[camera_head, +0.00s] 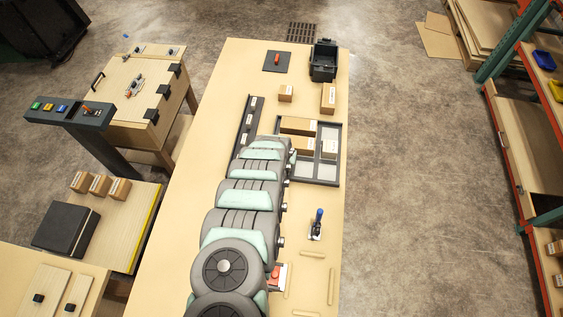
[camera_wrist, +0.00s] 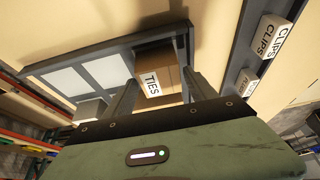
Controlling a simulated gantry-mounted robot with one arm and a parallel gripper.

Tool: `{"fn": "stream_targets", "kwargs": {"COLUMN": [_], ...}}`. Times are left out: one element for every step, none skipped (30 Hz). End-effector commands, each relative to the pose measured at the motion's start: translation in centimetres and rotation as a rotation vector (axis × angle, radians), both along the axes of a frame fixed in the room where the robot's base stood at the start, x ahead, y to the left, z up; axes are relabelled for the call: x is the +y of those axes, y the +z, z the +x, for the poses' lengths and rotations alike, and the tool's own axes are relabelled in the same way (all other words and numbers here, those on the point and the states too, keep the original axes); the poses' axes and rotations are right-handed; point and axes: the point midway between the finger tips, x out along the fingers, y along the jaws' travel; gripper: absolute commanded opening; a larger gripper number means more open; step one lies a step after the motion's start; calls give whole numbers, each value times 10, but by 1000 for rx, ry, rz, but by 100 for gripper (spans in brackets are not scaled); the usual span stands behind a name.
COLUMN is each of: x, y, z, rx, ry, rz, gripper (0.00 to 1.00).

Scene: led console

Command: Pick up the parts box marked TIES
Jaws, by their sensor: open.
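The parts box marked TIES (camera_wrist: 152,62) is brown cardboard with a white label facing the wrist camera. It stands in a dark-framed tray (camera_wrist: 90,52). My gripper (camera_wrist: 162,77) is open, with one finger on each side of the box as seen in the wrist view. I cannot tell whether the fingers touch it. In the head view my arm covers the gripper. Two brown boxes show in the tray (camera_head: 337,160) there, but their labels are too small to read.
A dark label rail (camera_wrist: 240,83) marked CLIPS runs along the right in the wrist view. Beyond the tray stand small boxes (camera_head: 329,98) and a black bin (camera_head: 323,62). A blue-handled clamp (camera_head: 317,224) stands nearer.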

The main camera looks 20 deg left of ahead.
Motion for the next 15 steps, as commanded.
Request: {"fn": "stream_targets", "kwargs": {"x": [0,0,0,0,1,1,1,2,3,3,3,3,2,2,2], "y": [-4,-6,-9,-11,-13,-15,-15,-16,-16,-17,-18,-19,-19,-20,-20], "z": [3,4,5,5,5,6,7,8,9,9,9,8,8,7,7], "rx": [-5,-5,-4,-3,-2,-1,-3,-5,-7,-6,-4,-2,-1,0,1], "ry": [0,0,0,0,1,1,1,1,1,1,1,1,1,0,0], "rz": [0,0,0,0,-1,-1,0,1,2,2,1,1,1,1,1], "gripper": [65,65,65,65,65,65,65,65,65,65,65,65,65,65,65]}}
